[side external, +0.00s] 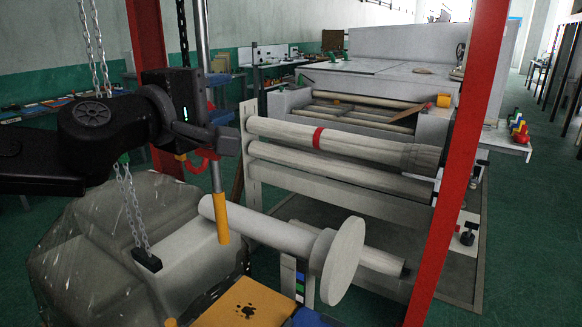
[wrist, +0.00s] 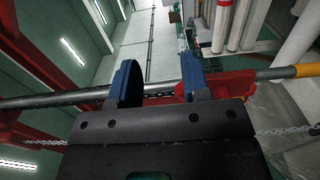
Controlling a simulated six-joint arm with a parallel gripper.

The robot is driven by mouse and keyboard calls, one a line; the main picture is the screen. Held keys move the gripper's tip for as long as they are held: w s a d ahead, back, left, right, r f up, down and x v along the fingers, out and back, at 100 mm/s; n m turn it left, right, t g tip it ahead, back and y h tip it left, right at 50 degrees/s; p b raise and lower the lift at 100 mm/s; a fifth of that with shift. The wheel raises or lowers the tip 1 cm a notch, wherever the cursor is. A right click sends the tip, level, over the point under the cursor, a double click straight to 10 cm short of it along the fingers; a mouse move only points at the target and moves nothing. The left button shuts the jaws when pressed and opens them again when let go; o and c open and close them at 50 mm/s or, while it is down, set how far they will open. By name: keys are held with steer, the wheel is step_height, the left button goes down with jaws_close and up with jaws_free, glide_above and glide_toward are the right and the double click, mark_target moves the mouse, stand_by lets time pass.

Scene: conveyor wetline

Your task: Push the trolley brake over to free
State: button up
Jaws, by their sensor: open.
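My gripper (side external: 214,138) is at the upper left in the side view, close to a grey upright rod (side external: 203,60) with a yellow lower end (side external: 221,223). In the wrist view its two blue fingers (wrist: 159,70) stand wide apart with nothing held between them. A red part (wrist: 228,84) sits on the rod, beside and partly behind the right finger; I cannot tell whether they touch. The red part (side external: 206,155) also shows just below my gripper in the side view. I cannot tell for sure whether it is the trolley brake, nor read its setting.
Chains (side external: 131,200) hang left of the rod. A red post (side external: 462,150) crosses the right foreground. Below are a pale roller with a round end disc (side external: 343,262), a wrapped bundle (side external: 100,250) and a yellow box (side external: 245,305). A roller machine (side external: 345,140) stands behind.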

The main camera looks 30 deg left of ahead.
steer(key=shift+a+f, duration=0.15)
steer(key=shift+f, duration=0.1)
steer(key=s, duration=0.7)
steer(key=shift+r, duration=0.15)
stand_by(0.4)
